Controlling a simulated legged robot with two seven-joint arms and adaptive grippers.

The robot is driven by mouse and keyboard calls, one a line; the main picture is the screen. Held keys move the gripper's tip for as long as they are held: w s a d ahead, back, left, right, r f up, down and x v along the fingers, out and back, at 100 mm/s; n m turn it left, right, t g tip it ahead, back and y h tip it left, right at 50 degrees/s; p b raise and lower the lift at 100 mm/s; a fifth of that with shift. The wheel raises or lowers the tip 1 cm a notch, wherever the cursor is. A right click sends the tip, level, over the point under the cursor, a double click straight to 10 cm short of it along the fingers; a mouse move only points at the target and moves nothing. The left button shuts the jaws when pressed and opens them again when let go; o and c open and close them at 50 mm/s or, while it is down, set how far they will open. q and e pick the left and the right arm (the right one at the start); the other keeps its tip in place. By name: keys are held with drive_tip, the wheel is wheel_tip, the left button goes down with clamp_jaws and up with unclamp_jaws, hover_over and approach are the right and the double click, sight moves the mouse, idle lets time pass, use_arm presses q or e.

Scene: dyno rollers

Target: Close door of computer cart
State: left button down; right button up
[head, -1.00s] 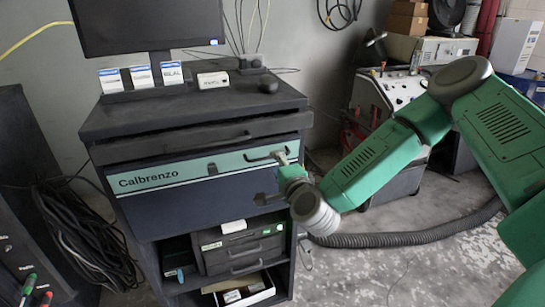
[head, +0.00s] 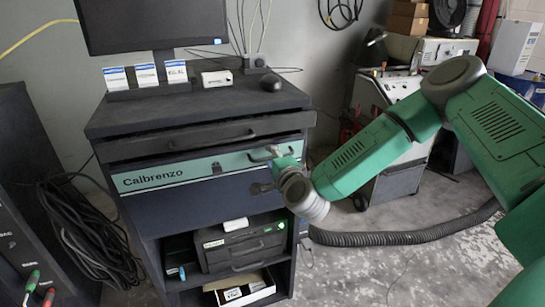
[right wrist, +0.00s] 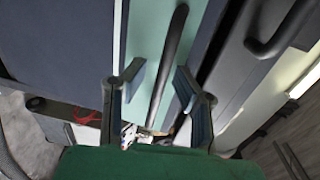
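The dark computer cart (head: 130,118) stands left of centre in the head view. Its front panel (head: 185,205), which I take for the door, has a teal strip lettered "Calbrenzo" and a dark blue lower part. A bar handle (head: 262,153) is at the strip's right end; it also shows in the right wrist view (right wrist: 168,60). My right gripper (head: 270,168) is at the panel's right side by this handle. In the right wrist view its fingers (right wrist: 158,82) are apart, with the handle seen between them; contact cannot be told. My left gripper is out of view.
Below the panel, the cart's open shelves hold a dark printer (head: 243,245) and a white box (head: 240,292). A monitor (head: 150,22) and a mouse (head: 270,82) are on top. A grey hose (head: 400,238) crosses the floor at right. Black cables (head: 85,230) hang at left.

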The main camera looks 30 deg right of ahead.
drive_tip(key=shift+s+a+r, duration=0.1)
drive_tip(key=shift+s+r, duration=0.05)
drive_tip(key=shift+s+d, duration=0.25)
drive_tip(key=p+v, duration=0.1)
drive_tip(key=v, duration=1.4)
drive_tip(key=shift+s+a+f, duration=0.2)
drive_tip(key=shift+a+f, duration=0.05)
idle(0.7)
drive_tip(key=shift+c, duration=0.4)
